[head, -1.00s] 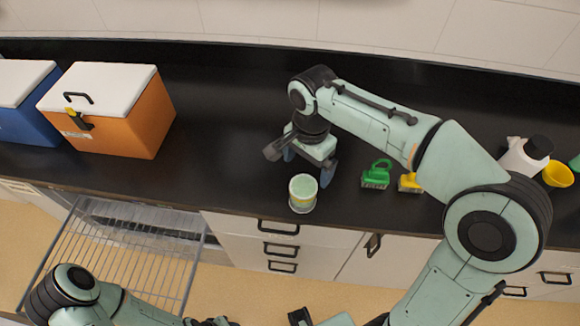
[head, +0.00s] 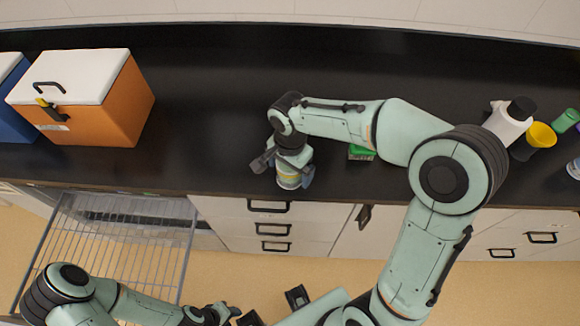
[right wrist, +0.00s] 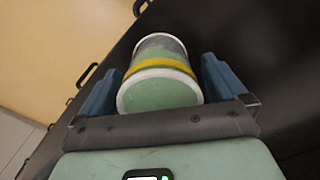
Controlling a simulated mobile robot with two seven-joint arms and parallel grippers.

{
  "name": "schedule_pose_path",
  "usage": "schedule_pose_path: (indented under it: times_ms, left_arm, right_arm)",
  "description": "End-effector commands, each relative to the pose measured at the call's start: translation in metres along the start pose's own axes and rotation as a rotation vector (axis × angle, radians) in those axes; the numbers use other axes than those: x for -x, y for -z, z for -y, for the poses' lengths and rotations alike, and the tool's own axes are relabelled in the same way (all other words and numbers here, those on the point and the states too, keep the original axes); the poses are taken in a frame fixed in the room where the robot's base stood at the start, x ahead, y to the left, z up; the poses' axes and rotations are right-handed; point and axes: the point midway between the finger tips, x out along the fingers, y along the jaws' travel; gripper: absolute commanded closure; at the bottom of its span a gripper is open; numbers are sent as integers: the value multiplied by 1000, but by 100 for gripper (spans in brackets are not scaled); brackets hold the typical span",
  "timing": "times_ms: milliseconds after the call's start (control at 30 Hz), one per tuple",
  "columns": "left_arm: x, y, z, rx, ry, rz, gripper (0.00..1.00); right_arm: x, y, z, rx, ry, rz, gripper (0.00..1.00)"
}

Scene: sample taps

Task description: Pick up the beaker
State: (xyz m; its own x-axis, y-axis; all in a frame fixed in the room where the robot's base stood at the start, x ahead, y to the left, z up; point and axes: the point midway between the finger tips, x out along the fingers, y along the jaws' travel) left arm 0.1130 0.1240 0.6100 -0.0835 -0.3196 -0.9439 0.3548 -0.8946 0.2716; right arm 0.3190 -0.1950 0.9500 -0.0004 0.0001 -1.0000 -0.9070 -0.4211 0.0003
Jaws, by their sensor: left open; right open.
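The beaker (head: 288,178) is a small cylinder with green contents and a yellow band, standing on the black counter near its front edge. My right gripper (head: 291,180) is over it from above. In the right wrist view the beaker (right wrist: 160,75) lies between the two blue fingers of the right gripper (right wrist: 165,85), with a visible gap at the right finger; contact at the left finger is hard to tell. The right gripper is open. My left gripper (head: 222,312) is low at the bottom of the head view, away from the counter, and open.
An orange cooler box (head: 110,105) with a white lid stands at the left, with a blue box (head: 15,110) beside it. A green brush (head: 361,153) lies right of the beaker, partly behind my arm. A white bottle (head: 508,122) and yellow cup (head: 541,135) stand farther right. A wire rack (head: 125,240) juts out below the counter.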

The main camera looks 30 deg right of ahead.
Motion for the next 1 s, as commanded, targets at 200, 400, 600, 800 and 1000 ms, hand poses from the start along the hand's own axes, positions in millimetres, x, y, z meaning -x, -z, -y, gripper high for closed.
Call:
schedule_pose_path:
  times_ms: [200,400,600,800,1000]
  left_arm:
    - [-1,0,1,0,0,1,57]
    - [-1,0,0,0,0,0,57]
    - [-1,0,0,0,0,0,57]
    - [-1,0,0,0,0,0,57]
    - [0,0,0,0,0,0,57]
  right_arm:
    - [-14,1,0,-1,1,-1,2]
    - [-14,1,0,-1,1,-1,15]
    - [-13,1,0,-1,1,-1,61]
    - [-13,1,0,-1,1,-1,61]
    - [-3,1,0,-1,2,-1,61]
